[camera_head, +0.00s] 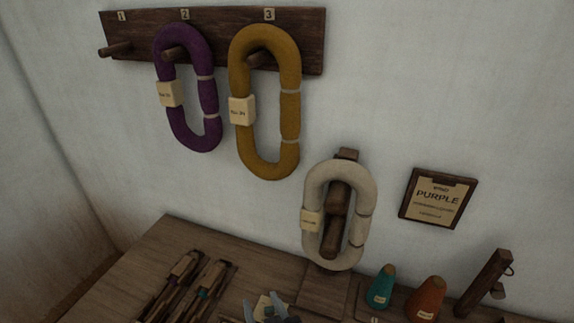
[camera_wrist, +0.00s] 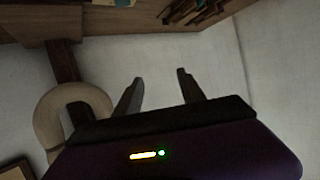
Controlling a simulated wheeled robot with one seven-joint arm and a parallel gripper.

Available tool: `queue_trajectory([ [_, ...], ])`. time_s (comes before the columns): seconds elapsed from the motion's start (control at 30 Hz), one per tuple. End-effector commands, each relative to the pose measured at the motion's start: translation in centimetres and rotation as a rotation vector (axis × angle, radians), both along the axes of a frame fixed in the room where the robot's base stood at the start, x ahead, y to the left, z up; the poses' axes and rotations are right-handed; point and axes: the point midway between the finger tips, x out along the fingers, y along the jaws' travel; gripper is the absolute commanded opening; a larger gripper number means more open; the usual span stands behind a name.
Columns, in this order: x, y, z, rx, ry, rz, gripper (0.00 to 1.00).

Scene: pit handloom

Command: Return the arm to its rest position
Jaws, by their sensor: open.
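My gripper (camera_wrist: 159,76) shows in the wrist view with its two dark fingers apart and nothing between them. The pale wall lies beyond the fingertips. The wrist view is upside down, with the table at its top. A cream hank (camera_wrist: 48,125) shows to the left of the fingers there, partly hidden by my gripper's body. In the head view the cream hank (camera_head: 314,190) hangs on a wooden holder above the table. I cannot make out my arm clearly in the head view.
A purple hank (camera_head: 184,130) and a mustard hank (camera_head: 289,100) hang on the wall rack (camera_head: 215,17); its leftmost peg (camera_head: 115,49) is bare. A sign reading PURPLE (camera_head: 437,198) is on the wall. Teal (camera_head: 381,287) and orange (camera_head: 426,299) cones and a wooden post (camera_head: 484,285) stand on the table (camera_head: 158,251).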

Motion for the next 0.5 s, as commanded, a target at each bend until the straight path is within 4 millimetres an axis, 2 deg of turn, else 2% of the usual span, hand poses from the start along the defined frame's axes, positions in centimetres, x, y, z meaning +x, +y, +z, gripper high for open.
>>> queue_trajectory([
  [0.17, -4.5, -3.8, 1.7, 0.06, -0.098, -0.023, 0.47],
  [0.5, -15.0, -13.8, 6.1, 0.09, -0.255, -0.15, 0.47],
])
